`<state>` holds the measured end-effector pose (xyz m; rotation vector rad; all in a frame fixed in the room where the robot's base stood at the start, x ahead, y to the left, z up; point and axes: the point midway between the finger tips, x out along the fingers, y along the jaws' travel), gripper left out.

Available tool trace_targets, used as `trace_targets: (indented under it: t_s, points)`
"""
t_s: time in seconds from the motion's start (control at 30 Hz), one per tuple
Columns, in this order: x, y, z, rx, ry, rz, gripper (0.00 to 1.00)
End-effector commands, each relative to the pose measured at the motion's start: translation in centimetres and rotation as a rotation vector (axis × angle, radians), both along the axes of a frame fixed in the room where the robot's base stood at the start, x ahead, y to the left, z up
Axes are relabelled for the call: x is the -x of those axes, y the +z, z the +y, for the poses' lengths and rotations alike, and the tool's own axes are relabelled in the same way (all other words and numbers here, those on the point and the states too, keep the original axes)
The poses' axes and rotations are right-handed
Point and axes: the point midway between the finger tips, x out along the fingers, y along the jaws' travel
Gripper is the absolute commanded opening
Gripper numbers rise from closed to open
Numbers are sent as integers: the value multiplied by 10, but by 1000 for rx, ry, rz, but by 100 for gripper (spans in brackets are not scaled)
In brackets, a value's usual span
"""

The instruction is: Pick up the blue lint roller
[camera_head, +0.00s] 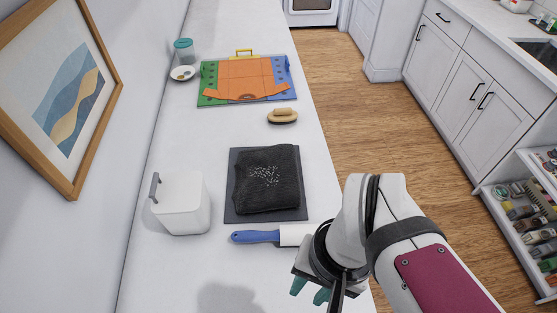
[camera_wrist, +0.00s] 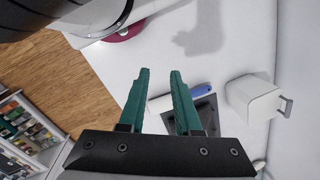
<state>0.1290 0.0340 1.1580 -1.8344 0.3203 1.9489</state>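The lint roller (camera_head: 255,237) lies on the white counter, with a blue handle to the left and a white roller to the right. My arm covers the roller's right end in the head view. The lint roller also shows in the wrist view (camera_wrist: 203,89), beyond and right of my fingers, partly hidden by the right finger. My gripper (camera_head: 309,291) has teal fingers and hangs over the counter, nearer the camera than the roller and right of its handle. In the wrist view my gripper (camera_wrist: 159,75) is open, with nothing between the fingers.
A dark mat (camera_head: 233,213) with a folded, lint-specked black cloth (camera_head: 270,190) lies just behind the roller. A white lidded bin (camera_head: 181,205) stands to the left. A wooden brush (camera_head: 283,116) and folding board (camera_head: 208,83) are farther back. The counter's front area is clear.

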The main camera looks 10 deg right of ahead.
Motion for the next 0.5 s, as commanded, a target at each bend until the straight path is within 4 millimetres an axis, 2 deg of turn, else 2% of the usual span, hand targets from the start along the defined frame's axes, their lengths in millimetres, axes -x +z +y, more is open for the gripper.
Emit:
trace_targets:
  t_s: [0.03,0.07,0.33,0.5]
  points:
    - [0,0,0,0,0,0,43]
    - [0,0,0,0,0,0,49]
    - [0,0,0,0,0,0,97]
    - [0,0,0,0,0,0,99]
